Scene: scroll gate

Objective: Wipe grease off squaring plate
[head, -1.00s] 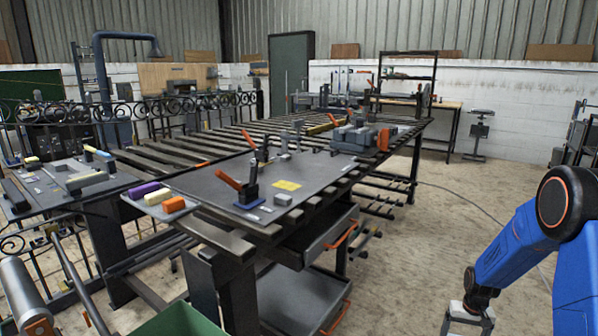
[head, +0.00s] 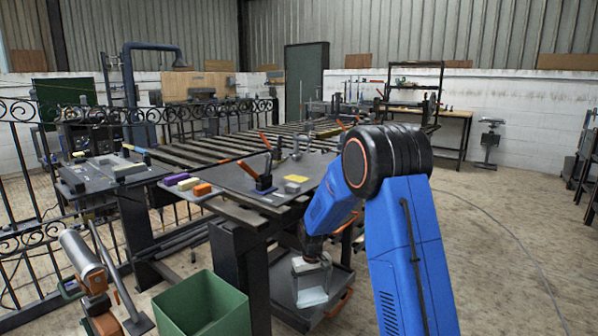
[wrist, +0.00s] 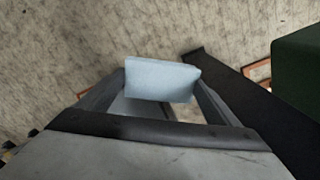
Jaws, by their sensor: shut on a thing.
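The grey squaring plate (head: 232,179) lies on the near end of the slatted table, with a yellow patch (head: 296,178) on its surface. An orange-handled clamp (head: 262,180) stands on it close to the patch. My arm hides the plate's right part. My gripper (head: 312,277) hangs low in front of the table, below plate height and apart from the plate. It is shut on a pale blue wiping pad (wrist: 162,79), which shows between the fingers in the wrist view. The pad's underside is hidden.
Purple, cream and orange blocks (head: 202,189) sit at the plate's left corner. A green bin (head: 202,310) stands at front centre-left. An open lower tray (head: 283,300) is behind my gripper. A side table (head: 90,180) stands left.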

